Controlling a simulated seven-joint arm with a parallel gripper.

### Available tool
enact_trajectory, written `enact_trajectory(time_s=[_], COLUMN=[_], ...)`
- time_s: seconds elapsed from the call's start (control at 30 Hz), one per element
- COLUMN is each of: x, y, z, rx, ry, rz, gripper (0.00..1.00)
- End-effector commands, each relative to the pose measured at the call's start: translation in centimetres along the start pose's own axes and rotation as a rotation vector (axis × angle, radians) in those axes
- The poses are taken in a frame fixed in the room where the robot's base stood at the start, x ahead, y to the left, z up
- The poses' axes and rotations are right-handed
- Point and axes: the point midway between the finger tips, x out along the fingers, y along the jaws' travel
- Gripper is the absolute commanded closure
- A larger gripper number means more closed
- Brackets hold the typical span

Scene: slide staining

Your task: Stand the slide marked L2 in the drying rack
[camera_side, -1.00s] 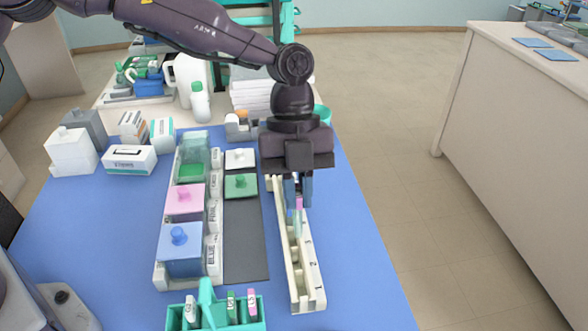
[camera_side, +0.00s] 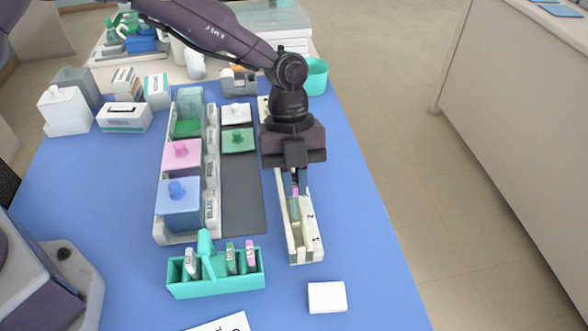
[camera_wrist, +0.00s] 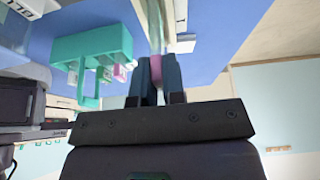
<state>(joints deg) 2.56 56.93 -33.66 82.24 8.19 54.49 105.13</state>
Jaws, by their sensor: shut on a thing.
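My gripper (camera_side: 297,184) points down over the long cream drying rack (camera_side: 305,250), shut on a slide with a pink end (camera_side: 295,193). The slide hangs upright with its clear glass downward, around the slots near the number 2. I cannot tell whether its lower edge sits in a slot, and its mark is not readable. In the wrist view the pink end (camera_wrist: 156,70) is between my two fingers (camera_wrist: 158,80), and the glass runs on beyond them beside the rack (camera_wrist: 205,20).
A teal holder (camera_side: 215,285) with several slides, one pink-ended (camera_side: 250,253), stands at the front. A white block (camera_side: 327,297) lies right of it. Left of the rack are staining jars with blue (camera_side: 179,202) and pink (camera_side: 182,155) lids. Blue table right of the rack is clear.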

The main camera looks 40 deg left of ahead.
Motion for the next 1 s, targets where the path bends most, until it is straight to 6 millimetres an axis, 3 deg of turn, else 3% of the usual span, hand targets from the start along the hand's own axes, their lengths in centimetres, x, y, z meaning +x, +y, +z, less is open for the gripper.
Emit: enact_trajectory(time_s=[0.5, 1.0], x=[3.0, 3.5], y=[0.0, 0.0], z=[1.3, 1.4], rx=[0.000, 0.000], ry=[0.000, -0.001], rz=[0.000, -0.001], gripper=[1.00, 1.00])
